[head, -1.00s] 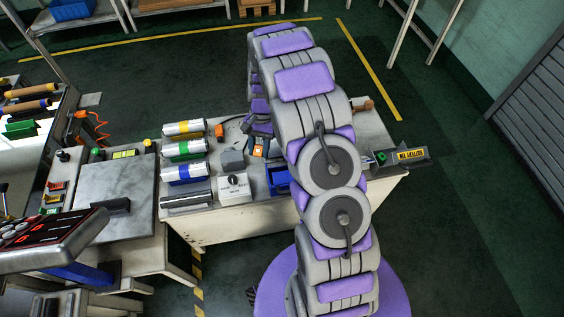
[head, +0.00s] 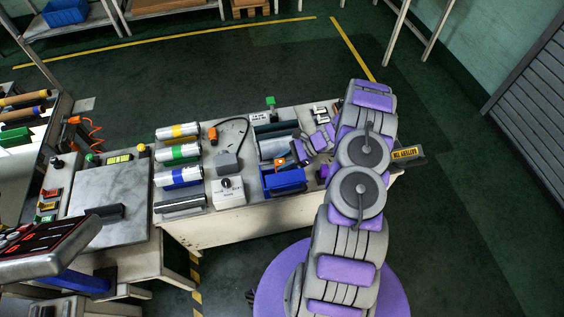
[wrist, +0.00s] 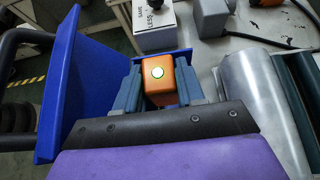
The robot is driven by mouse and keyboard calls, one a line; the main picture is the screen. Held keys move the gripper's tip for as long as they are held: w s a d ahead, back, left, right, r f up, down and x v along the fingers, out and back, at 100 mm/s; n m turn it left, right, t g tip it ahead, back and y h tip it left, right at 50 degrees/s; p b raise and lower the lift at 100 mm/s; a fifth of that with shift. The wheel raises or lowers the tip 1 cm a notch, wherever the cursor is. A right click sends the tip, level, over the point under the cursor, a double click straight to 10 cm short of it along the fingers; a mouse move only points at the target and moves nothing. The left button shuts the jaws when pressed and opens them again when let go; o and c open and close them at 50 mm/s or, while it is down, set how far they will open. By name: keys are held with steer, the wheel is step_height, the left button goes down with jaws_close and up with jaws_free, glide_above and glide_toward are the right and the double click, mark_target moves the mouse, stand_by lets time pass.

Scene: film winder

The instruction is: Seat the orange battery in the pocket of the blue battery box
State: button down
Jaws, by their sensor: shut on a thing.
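The orange battery (wrist: 159,73) is between the two fingers of my gripper (wrist: 160,84) in the wrist view, its end with a pale round contact facing the camera. My gripper is shut on it. The blue battery box (wrist: 90,72) lies below and to the left of the gripper; its wall rises beside the left finger. In the head view the battery (head: 280,163) shows at the far edge of the blue box (head: 285,182), with my gripper (head: 288,160) there. The pocket is mostly hidden by the gripper, and I cannot tell whether the battery touches it.
A white switch box (head: 229,191) and a grey block (head: 227,163) with a cable stand left of the blue box. Several silver rolls (head: 180,153) lie farther left. A silver cylinder (wrist: 257,95) lies close to the right of my gripper. A yellow-labelled bin (head: 407,153) is at the right end.

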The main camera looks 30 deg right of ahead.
steer(key=shift+d, duration=0.35)
steer(key=shift+a, duration=0.15)
steer(key=shift+a+f, duration=0.3)
steer(key=shift+a, duration=0.15)
steer(key=shift+a+f, duration=0.15)
steer(key=shift+f, duration=0.6)
steer(key=shift+d+f+b, duration=0.25)
steer(key=shift+d+f, duration=0.05)
steer(key=shift+f, duration=0.45)
steer(key=shift+d+f+b, duration=0.2)
steer(key=shift+d+f, duration=0.05)
steer(key=shift+f, duration=0.45)
steer(key=shift+a+f, duration=0.1)
steer(key=shift+f, duration=0.25)
steer(key=shift+a, duration=0.25)
steer(key=shift+d, duration=0.2)
steer(key=shift+a, duration=0.15)
